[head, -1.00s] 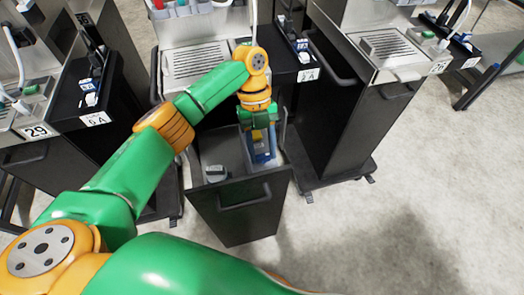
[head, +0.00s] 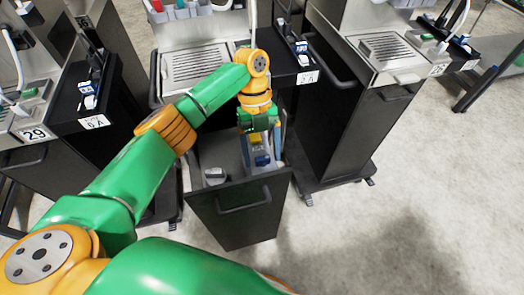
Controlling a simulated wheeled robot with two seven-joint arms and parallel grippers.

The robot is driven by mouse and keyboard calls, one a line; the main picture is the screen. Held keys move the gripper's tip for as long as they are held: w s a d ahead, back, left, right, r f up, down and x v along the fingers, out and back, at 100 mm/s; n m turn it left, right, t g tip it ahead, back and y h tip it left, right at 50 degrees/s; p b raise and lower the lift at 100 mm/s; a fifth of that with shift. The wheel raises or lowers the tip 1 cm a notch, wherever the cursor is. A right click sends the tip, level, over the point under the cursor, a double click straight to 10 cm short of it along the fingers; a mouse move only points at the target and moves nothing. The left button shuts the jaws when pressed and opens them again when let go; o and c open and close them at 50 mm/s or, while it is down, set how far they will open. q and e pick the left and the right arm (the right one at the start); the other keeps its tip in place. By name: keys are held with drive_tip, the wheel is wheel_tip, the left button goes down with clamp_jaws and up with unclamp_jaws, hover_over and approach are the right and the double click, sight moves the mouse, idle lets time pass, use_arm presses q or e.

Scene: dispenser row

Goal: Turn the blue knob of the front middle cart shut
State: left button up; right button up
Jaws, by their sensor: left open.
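The front middle cart (head: 240,225) is a black drawer-like unit with a grey top, standing pulled out below the dispenser row. My left arm comes in from the left, and its gripper (head: 262,150) points down over the right part of the cart's top. Its fingers are open and straddle the area of a small blue knob (head: 262,160), which is partly hidden by the gripper. I cannot tell whether the fingers touch it. A small grey handle-like part (head: 215,175) sits on the cart's left side. My right gripper is not in view.
A dispenser with a metal drip grate (head: 200,65) stands behind the cart. The concrete floor (head: 400,220) at right is clear.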

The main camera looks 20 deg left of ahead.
use_arm(q)
drive_tip(key=shift+w+r, duration=0.1)
drive_tip(key=shift+r, duration=0.1)
drive_tip(key=v, duration=0.6)
drive_tip(key=shift+r, duration=0.3)
drive_tip(key=shift+w+a, duration=0.1)
